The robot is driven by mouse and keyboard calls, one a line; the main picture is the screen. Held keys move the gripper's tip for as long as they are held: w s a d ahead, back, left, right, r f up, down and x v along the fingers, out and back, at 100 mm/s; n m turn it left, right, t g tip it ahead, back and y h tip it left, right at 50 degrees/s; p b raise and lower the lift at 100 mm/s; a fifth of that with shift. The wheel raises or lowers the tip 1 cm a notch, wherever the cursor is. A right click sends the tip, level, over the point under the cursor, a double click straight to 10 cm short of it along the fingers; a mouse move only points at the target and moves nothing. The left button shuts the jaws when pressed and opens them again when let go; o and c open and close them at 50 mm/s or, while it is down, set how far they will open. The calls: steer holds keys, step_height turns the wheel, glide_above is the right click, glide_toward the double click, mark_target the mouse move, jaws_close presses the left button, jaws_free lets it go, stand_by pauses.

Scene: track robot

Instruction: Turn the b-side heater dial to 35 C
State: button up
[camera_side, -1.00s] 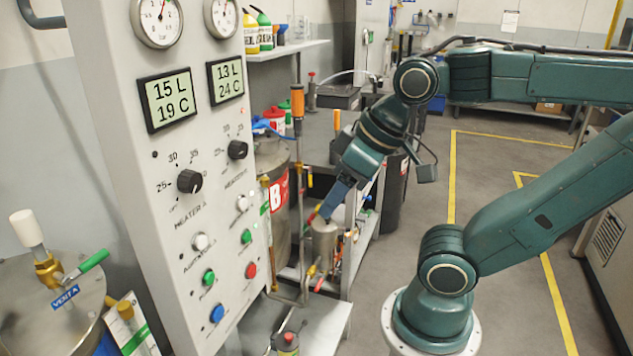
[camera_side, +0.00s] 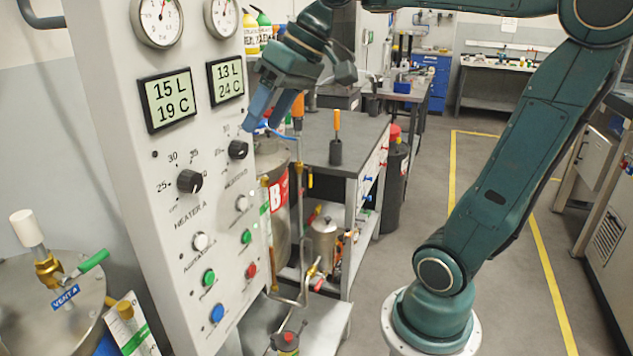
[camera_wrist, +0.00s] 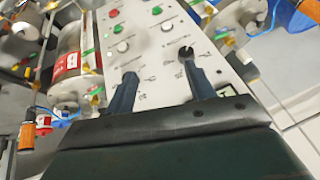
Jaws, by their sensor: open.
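The b-side heater dial (camera_side: 238,149) is a black knob on the right half of the grey panel (camera_side: 128,205), with scale numbers too small to read surely. Above it, the b-side display (camera_side: 226,78) reads 13 L, 24 C. My gripper (camera_side: 262,126) is open and empty, its blue fingers in front of the panel just above and right of that dial; contact cannot be told. In the wrist view my gripper (camera_wrist: 160,85) spans the inverted panel. Its left fingertip lies where the b-side dial would show, so the dial is hard to make out.
The heater A dial (camera_side: 189,181) sits left of the b-side dial and shows beyond the right finger in the wrist view (camera_wrist: 187,53). Coloured buttons lie below both dials. The tank labelled B (camera_side: 278,195) and pipes stand right of the panel.

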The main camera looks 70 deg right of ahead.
mark_target(244, 144)
steer(key=w+d+r, duration=0.3)
steer(key=w+d, duration=0.1)
steer(key=d, duration=0.6)
steer(key=shift+d+r+g+y, duration=0.2)
steer(key=shift+g+y, duration=0.1)
steer(key=shift+g, duration=0.1)
steer(key=shift+w+a+f, duration=0.15)
steer(key=shift+x, duration=6.7)
steer(key=c, duration=1)
